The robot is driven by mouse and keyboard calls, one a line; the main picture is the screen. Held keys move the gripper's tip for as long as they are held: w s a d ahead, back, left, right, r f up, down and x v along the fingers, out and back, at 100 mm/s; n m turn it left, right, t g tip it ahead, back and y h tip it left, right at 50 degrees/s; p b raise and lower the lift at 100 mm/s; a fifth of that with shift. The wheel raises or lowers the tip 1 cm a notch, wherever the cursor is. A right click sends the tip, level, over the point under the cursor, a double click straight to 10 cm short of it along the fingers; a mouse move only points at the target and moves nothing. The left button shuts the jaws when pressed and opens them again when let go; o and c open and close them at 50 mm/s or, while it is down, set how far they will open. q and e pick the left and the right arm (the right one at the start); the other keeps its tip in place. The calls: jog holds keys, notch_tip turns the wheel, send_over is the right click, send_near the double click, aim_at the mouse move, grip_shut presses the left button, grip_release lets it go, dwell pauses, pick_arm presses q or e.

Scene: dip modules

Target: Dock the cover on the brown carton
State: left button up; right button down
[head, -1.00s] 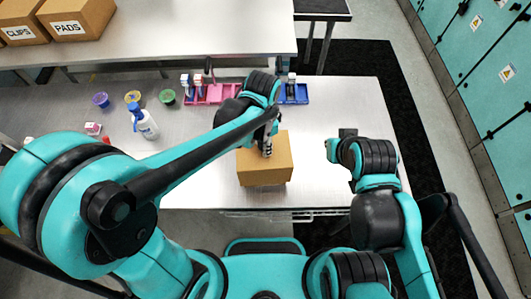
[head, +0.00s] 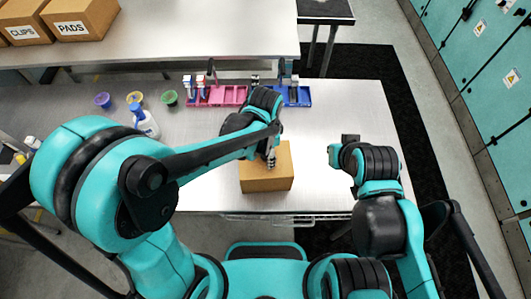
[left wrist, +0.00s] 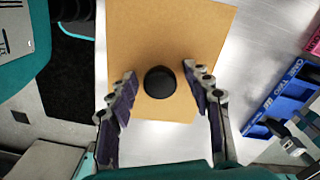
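The brown carton (head: 266,184) stands on the bench in front of me, its top closed by a flat brown surface. In the left wrist view this brown cover (left wrist: 185,35) carries a round black knob (left wrist: 160,82). My left gripper (head: 271,160) is over the top, pointing down. In the left wrist view its two fingers (left wrist: 164,95) are spread on either side of the knob, with gaps to it. The seam between cover and carton is too small to judge. My right gripper (head: 341,151) is right of the carton, apart from it; its fingers cannot be made out.
A pink tray (head: 228,96) and a blue tray (head: 304,96) stand behind the carton. A spray bottle (head: 145,122) and several small bowls are at the left. Labelled boxes (head: 78,20) sit on the rear shelf. The bench right of the carton is mostly clear.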

pick_arm(q)
jog(key=shift+r, duration=0.25)
notch_tip(320, 180, up, 12)
jog(key=p, duration=0.3)
jog(key=s+a+r+n+t, duration=0.1)
jog(key=s+a+n+t, duration=0.1)
jog(key=a+n, duration=0.4)
jog(key=s+a+r+n+t, duration=0.1)
jog(key=s+a+n+t, duration=0.2)
jog(key=a, duration=0.9)
jog(key=n+t, duration=0.2)
jog(key=n, duration=0.1)
jog(key=shift+r+n, duration=0.25)
jog(key=shift+n, duration=0.15)
jog(key=shift+s+d, duration=0.1)
notch_tip(320, 180, down, 17)
jog(key=b, duration=1.7)
jog(key=shift+f+b, duration=0.2)
jog(key=shift+b, duration=0.2)
